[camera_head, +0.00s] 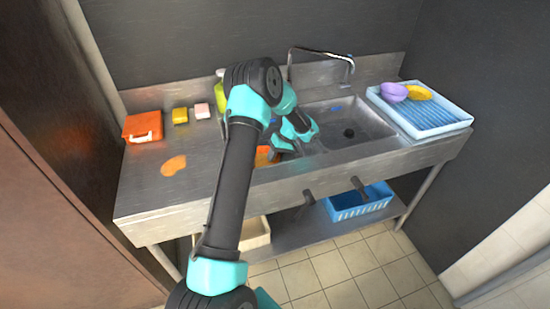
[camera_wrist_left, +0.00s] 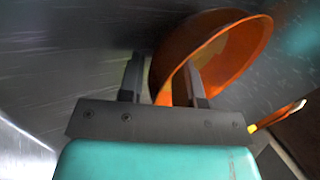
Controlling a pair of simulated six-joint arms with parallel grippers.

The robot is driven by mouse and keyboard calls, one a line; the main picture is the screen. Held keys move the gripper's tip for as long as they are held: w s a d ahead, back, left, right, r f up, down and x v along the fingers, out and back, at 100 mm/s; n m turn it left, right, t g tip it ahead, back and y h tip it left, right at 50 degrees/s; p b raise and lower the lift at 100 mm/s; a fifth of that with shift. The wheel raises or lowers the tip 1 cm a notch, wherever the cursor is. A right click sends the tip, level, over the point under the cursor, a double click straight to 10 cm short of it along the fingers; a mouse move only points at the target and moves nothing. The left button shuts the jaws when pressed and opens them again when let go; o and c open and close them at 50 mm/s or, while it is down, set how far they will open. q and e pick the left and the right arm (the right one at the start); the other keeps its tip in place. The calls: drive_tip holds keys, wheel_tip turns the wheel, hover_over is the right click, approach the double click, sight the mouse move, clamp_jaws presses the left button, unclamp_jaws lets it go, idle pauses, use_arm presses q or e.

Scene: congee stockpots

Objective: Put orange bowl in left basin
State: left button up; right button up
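The orange bowl (camera_head: 263,157) shows low in the left basin area in the head view, mostly hidden behind my left arm and gripper. In the left wrist view the bowl (camera_wrist_left: 235,50) is tilted, with its opening partly toward the camera. My left gripper (camera_wrist_left: 163,64) has its fingers apart, one inside the bowl and one outside, with the bowl's wall between them. A gap shows between fingers and wall. In the head view the left gripper (camera_head: 282,148) points down at the bowl. The left basin is largely hidden by my arm. My right gripper is not in view.
The right basin (camera_head: 372,128) is empty, with a faucet (camera_head: 350,70) behind. A blue rack (camera_head: 455,118) holds a purple bowl (camera_head: 393,92) and a yellow bowl (camera_head: 418,93). An orange box (camera_head: 142,126), sponges (camera_head: 180,115) and a flat orange item (camera_head: 173,165) lie on the left counter.

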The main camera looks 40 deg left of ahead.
use_arm(q)
drive_tip(key=v, duration=1.1)
drive_tip(key=shift+r, duration=0.35)
drive_tip(key=shift+w+d, duration=0.1)
